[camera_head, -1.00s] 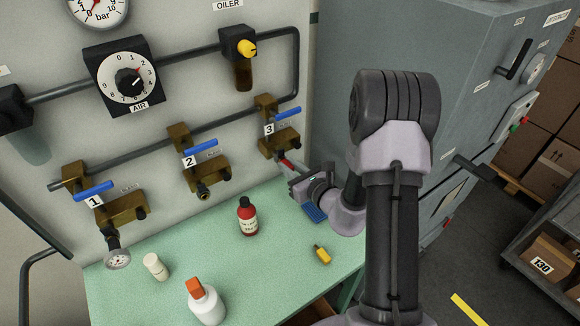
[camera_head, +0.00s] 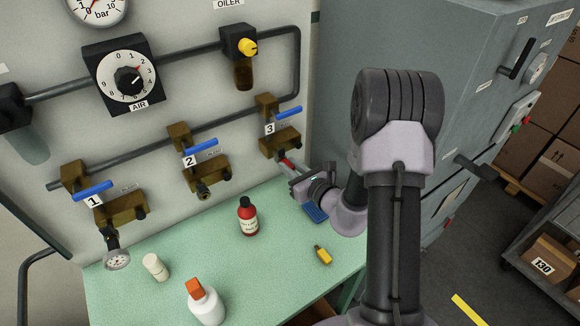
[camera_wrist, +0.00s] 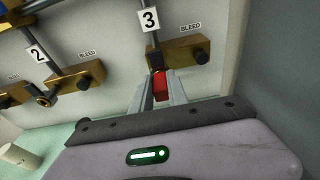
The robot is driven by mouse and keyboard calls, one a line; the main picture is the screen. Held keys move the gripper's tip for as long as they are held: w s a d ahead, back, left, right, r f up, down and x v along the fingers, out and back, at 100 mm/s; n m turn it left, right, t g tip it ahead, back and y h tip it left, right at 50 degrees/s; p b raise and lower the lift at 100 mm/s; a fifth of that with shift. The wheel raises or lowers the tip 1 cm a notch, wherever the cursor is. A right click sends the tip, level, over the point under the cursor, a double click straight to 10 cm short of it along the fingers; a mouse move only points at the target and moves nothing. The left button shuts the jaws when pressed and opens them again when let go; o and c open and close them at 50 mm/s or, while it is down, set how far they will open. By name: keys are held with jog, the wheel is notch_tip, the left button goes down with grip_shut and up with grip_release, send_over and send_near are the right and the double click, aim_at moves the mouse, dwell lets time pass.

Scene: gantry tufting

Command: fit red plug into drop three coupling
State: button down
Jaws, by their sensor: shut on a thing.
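The red plug (camera_wrist: 160,86) is between the fingers of my gripper (camera_wrist: 160,94) in the wrist view, and the fingers are shut on it. It points up at the drop three coupling (camera_wrist: 157,63), directly below the "3" tag. The plug's far end meets or overlaps the dark coupling in the picture; I cannot tell whether it is seated. In the head view my gripper (camera_head: 291,170) is at the right end of the bench, below the drop three valve (camera_head: 280,142), with a little red showing at its tips.
Drop two (camera_head: 205,172) and drop one (camera_head: 120,207) are to the left. A red bottle (camera_head: 248,216), a yellow piece (camera_head: 323,255), a white cylinder (camera_head: 156,267) and an orange-capped bottle (camera_head: 205,303) stand or lie on the green bench (camera_head: 275,270). A grey cabinet (camera_head: 420,60) is at right.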

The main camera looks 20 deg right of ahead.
jog(key=shift+w+r, duration=0.1)
jog(key=shift+r, duration=0.05)
dwell(0.6)
jog(key=shift+s+f, duration=0.2)
jog(key=v, duration=0.3)
jog(key=shift+s+f+b, duration=0.15)
jog(key=shift+f+b, duration=0.05)
jog(key=shift+b, duration=0.2)
dwell(0.7)
jog(key=shift+x, duration=1)
dwell(0.3)
jog(key=shift+s, duration=0.1)
dwell(1.0)
jog(key=shift+r, duration=0.25)
dwell(1.7)
jog(key=shift+d+f, duration=0.1)
